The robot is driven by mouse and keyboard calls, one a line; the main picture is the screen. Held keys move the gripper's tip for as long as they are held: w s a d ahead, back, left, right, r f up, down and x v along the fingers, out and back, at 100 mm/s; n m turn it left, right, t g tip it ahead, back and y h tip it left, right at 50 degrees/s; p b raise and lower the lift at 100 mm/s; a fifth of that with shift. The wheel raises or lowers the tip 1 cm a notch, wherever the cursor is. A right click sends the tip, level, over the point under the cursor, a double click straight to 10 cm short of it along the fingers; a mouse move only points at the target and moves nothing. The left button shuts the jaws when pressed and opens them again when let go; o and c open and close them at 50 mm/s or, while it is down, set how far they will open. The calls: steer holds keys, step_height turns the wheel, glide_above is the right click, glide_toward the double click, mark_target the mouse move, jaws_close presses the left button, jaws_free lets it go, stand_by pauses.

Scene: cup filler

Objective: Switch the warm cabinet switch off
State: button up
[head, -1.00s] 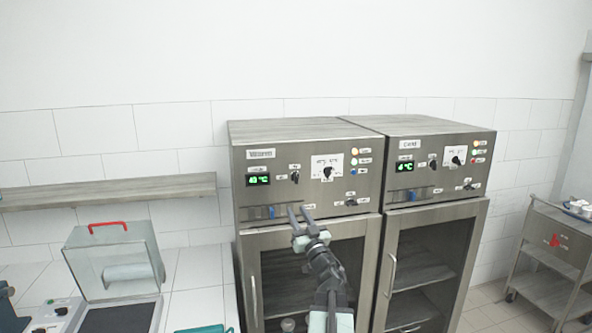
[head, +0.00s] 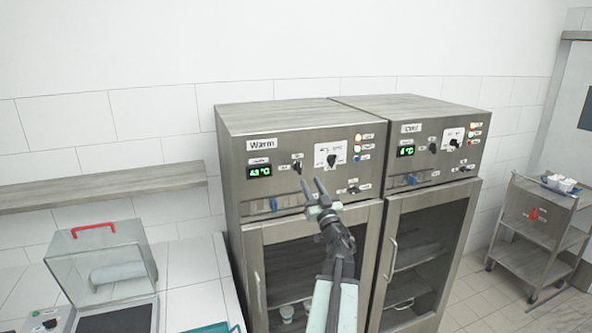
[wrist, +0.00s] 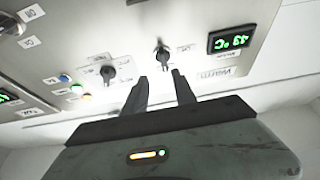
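The warm cabinet (head: 232,190) is the left of two steel cabinets, labelled "Warm". Its panel has a green display (head: 259,171), which also shows in the wrist view (wrist: 231,40). Right of the display in the head view is a small black switch knob (head: 297,167) with labels around it. The knob also shows in the wrist view (wrist: 162,55), just beyond my fingertips. My gripper (head: 312,183) is in front of the panel, slightly below and right of that knob. Its fingers (wrist: 158,76) are apart with nothing between them. I cannot read the knob's labels.
A larger dial (head: 331,160), coloured lamps (head: 358,147) and a lower knob (head: 353,189) sit on the same panel. The cold cabinet (head: 470,150) stands at right. A clear box with a red handle (head: 94,229) is at left. A trolley (head: 545,235) stands far right.

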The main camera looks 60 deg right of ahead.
mark_target(301, 169)
steer(key=shift+y, duration=0.3)
steer(key=p+x, duration=0.1)
steer(key=x, duration=0.3)
steer(key=p+x, duration=0.1)
steer(key=x, duration=0.3)
steer(key=shift+w+a+f+p, duration=0.1)
steer(key=shift+w+a+p, duration=0.05)
steer(key=shift+a+p, duration=0.2)
jaws_close()
